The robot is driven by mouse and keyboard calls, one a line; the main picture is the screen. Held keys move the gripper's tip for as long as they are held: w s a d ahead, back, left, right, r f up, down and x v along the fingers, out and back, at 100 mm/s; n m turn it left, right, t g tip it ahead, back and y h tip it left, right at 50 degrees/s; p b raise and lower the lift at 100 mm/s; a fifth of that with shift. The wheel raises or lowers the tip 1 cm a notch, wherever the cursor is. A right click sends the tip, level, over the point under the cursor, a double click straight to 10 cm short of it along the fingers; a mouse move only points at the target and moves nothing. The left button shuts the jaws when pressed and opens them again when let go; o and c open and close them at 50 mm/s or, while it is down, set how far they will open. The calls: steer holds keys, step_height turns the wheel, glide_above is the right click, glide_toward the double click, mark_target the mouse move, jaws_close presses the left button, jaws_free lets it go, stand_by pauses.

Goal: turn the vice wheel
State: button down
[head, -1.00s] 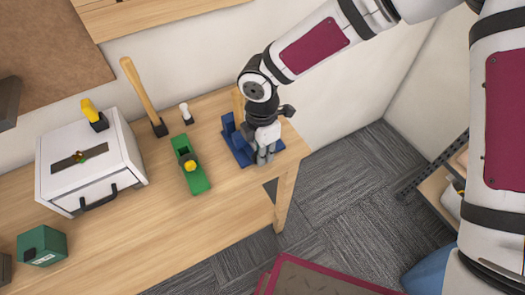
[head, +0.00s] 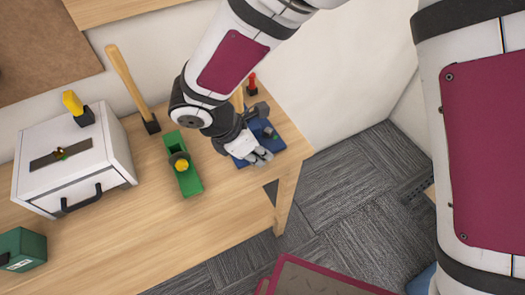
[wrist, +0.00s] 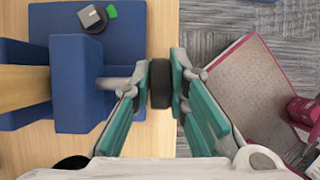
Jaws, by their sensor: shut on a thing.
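The blue vice (head: 272,141) stands at the right end of the wooden bench in the head view. In the wrist view its blue body (wrist: 75,82) fills the left side, with a piece of wood (wrist: 22,88) between its jaws. A grey screw (wrist: 112,83) runs from the vice towards the black vice wheel (wrist: 160,83). My gripper (wrist: 161,85) is shut on the wheel, one teal-backed finger on each side. In the head view my gripper (head: 262,156) is at the vice's front, and the wheel is hidden there.
A green tool (head: 187,166) with a yellow knob lies left of the vice. A hammer (head: 130,85), a white cabinet (head: 75,160) and a green box (head: 20,250) are farther left. A red-edged mat or panel (head: 315,275) is below the bench.

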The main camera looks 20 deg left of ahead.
steer(key=t+h+b, duration=0.1)
steer(key=t, duration=0.1)
steer(key=t+h+b, duration=0.2)
steer(key=shift+s+a+h, duration=0.2)
steer(key=shift+h, duration=0.1)
steer(key=shift+t, duration=0.3)
steer(key=c, duration=1.5)
jaws_free()
steer(key=shift+c, duration=0.2)
steer(key=shift+s, duration=0.1)
steer(key=v, duration=1.2)
